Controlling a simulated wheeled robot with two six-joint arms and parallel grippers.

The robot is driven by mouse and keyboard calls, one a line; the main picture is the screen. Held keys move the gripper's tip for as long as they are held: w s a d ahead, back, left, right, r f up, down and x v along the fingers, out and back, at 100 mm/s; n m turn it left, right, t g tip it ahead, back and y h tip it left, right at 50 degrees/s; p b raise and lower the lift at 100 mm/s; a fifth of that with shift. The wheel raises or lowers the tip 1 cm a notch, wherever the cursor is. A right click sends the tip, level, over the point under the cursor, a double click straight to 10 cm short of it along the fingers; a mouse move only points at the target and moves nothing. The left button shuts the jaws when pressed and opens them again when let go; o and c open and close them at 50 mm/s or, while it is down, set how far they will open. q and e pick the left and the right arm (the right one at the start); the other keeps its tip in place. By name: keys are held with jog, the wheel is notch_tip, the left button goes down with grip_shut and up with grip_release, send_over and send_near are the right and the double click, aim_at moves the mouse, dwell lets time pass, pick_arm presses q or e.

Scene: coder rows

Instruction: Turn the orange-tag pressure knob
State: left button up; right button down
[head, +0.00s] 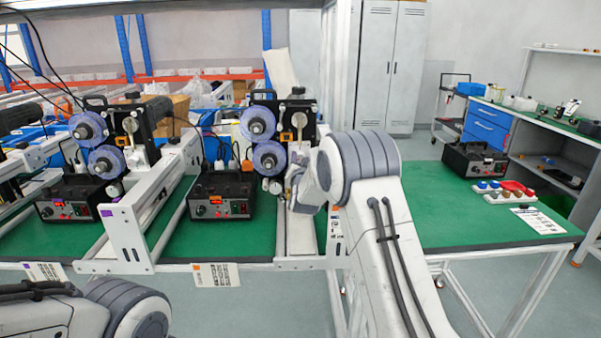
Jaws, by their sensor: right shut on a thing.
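The orange-tagged coder unit stands in the middle of the green table, with two blue-rimmed reels (262,124) and a black control box (222,195) that bears an orange tag (215,199). My right gripper (291,188) reaches in from the right, at the front of this unit, below and right of the lower reel. It is shut on the orange-tag pressure knob, which the fingers and wrist mostly hide. A small round gauge (275,187) sits just left of the fingers. My left arm shows only at the bottom left; its gripper is out of view.
A purple-tagged unit with its own reels (88,126) and control box (72,199) stands to the left. White rails (133,228) run between the units. At right lie another black box (474,160) and a tray of coloured caps (503,191).

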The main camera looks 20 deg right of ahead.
jog(key=shift+d+f+m+b, duration=0.1)
jog(key=shift+m+b, duration=8.9)
jog(key=shift+b, duration=1.2)
jog(key=c, duration=0.5)
grip_release()
